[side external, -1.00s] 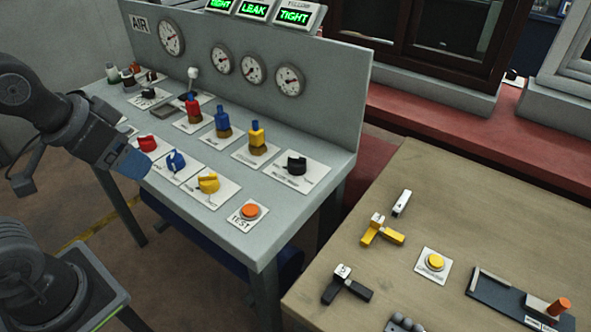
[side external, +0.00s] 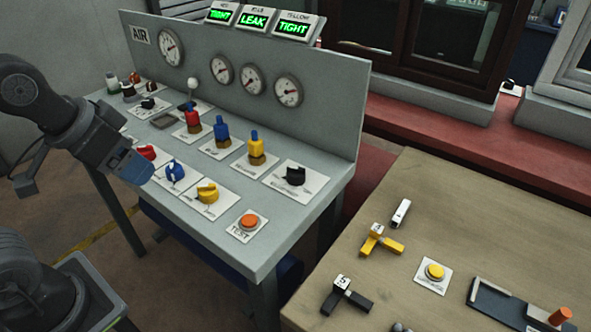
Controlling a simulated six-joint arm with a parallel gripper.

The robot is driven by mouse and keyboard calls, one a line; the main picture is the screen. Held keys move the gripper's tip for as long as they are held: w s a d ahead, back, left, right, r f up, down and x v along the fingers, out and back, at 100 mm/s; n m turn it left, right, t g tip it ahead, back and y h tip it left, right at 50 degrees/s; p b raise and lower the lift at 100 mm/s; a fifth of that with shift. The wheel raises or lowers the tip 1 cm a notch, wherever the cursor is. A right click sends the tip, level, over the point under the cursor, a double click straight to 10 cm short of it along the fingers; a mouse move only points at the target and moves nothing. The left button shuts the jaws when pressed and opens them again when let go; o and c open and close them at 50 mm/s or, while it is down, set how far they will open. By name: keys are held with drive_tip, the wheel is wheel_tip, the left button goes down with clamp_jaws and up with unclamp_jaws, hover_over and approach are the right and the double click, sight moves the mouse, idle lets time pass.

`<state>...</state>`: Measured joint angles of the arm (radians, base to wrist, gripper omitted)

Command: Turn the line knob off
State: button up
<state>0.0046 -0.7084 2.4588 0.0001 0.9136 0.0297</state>
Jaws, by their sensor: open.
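The grey air bench carries several knobs, and I cannot read which label says line. A black knob (side external: 149,103) sits on a white plate at the back left. A larger black knob (side external: 295,176) sits on a white plate at the right. Red (side external: 147,153), blue (side external: 175,171) and yellow (side external: 207,192) knobs stand along the front. My gripper (side external: 134,170), with a blue part at its end, hangs at the bench's front left edge, just left of the red and blue knobs. It is open and appears empty; its fingertips are not clear.
Red, blue and yellow fittings (side external: 221,129) stand upright mid-bench, with an orange test button (side external: 249,222) at the near corner. The gauge panel (side external: 330,110) walls the back. A wooden table (side external: 420,210) with loose parts and a yellow button (side external: 435,272) stands at right.

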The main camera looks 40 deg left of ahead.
drive_tip(key=w+d+r+m+g, duration=0.1)
drive_tip(key=w+r+m, duration=0.25)
drive_tip(key=w, duration=0.45)
drive_tip(key=m+g, duration=0.4)
drive_tip(key=m, duration=0.6)
hover_over(296, 168)
wheel_tip(296, 168, down, 10)
wheel_tip(296, 168, down, 13)
drive_tip(key=shift+f, duration=0.1)
drive_tip(key=c, duration=0.9)
drive_tip(key=shift+n, duration=0.25)
